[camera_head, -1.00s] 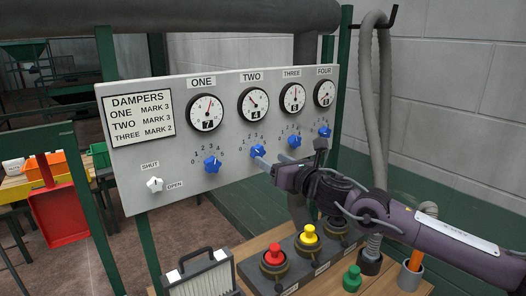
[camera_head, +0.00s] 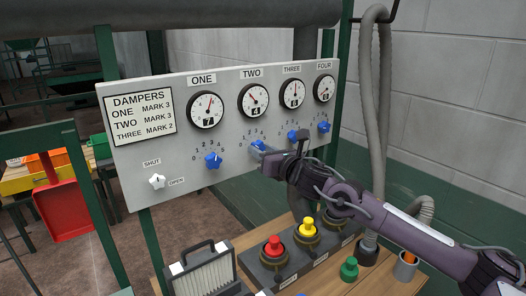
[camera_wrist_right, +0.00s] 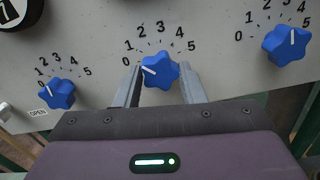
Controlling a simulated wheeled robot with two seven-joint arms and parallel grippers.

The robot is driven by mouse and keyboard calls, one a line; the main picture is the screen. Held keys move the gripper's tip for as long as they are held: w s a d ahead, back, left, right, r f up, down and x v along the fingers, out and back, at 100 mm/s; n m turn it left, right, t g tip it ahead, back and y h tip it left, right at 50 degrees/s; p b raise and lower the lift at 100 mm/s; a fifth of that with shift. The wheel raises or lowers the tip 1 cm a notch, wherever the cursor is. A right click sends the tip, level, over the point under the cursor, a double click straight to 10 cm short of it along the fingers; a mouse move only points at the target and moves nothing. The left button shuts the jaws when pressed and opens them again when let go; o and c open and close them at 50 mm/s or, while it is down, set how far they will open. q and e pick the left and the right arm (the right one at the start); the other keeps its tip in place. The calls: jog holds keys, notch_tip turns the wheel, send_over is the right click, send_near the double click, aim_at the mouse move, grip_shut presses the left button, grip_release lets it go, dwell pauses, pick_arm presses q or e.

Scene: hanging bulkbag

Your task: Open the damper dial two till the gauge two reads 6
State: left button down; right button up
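Damper dial two (camera_head: 257,147) is a blue star-shaped knob on the grey panel, below gauge two (camera_head: 253,99). The gauge's window seems to read 4, and its needle points up-left. In the right wrist view, dial two (camera_wrist_right: 160,70) has its white mark toward the low end, near 0. My right gripper (camera_head: 264,153) is at dial two. In the wrist view its fingers (camera_wrist_right: 161,78) flank the knob closely and appear shut on it, with no clear gap. My left gripper is not in view.
Dial one (camera_head: 213,160) and dial three (camera_head: 293,136) sit either side of dial two. The damper sign (camera_head: 139,113) is at the panel's left. A grey hose (camera_head: 367,130) hangs at right.

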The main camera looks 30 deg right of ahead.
jog(key=c, duration=0.3)
jog(key=shift+c, duration=0.2)
jog(key=shift+m+b, duration=1.55)
jog(key=shift+m, duration=1.35)
jog(key=o, duration=1)
